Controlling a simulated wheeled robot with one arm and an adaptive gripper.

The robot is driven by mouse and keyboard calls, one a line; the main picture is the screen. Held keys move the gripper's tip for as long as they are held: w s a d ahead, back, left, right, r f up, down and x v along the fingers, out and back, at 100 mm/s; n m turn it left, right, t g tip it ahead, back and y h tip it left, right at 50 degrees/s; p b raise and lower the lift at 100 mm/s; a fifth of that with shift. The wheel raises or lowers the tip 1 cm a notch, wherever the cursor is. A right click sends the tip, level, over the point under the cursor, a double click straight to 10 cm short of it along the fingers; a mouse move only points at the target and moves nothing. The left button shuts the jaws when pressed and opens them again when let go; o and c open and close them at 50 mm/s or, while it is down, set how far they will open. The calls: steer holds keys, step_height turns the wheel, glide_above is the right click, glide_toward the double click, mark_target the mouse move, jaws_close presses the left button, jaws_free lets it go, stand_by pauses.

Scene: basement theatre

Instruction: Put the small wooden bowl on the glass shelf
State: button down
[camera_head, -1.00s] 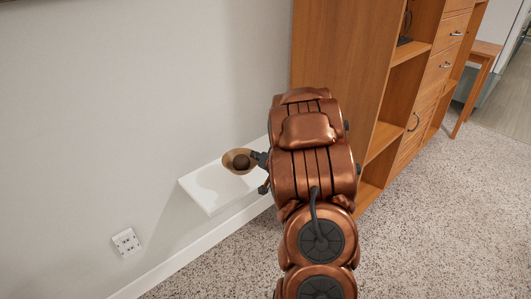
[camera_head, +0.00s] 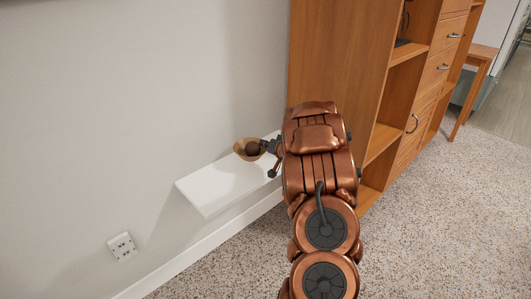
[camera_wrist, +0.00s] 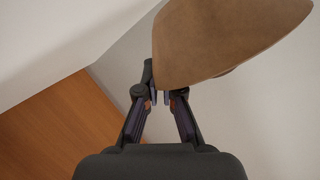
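The small wooden bowl (camera_head: 240,147) is light brown with a dark round patch inside; I cannot tell whether that is a separate thing. It is tilted and appears raised above the far end of a white wall shelf (camera_head: 208,196). My gripper (camera_head: 267,146) is at the bowl's right side, closed on its rim. In the wrist view the bowl (camera_wrist: 220,38) fills the upper right, and my fingertips (camera_wrist: 163,97) meet at its lower left edge. No shelf that clearly looks like glass is in view.
A tall wooden cabinet (camera_head: 338,60) with open shelves and drawers stands just behind and right of my arm. A wooden table (camera_head: 480,62) is farther right. A wall socket (camera_head: 122,246) is low on the left wall. Speckled floor lies clear at the lower right.

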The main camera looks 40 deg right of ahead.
step_height(320, 180, down, 4)
steer(key=shift+r+b, duration=0.25)
steer(key=shift+b, duration=0.4)
steer(key=shift+r, duration=0.1)
steer(key=c, duration=1.3)
jaws_free()
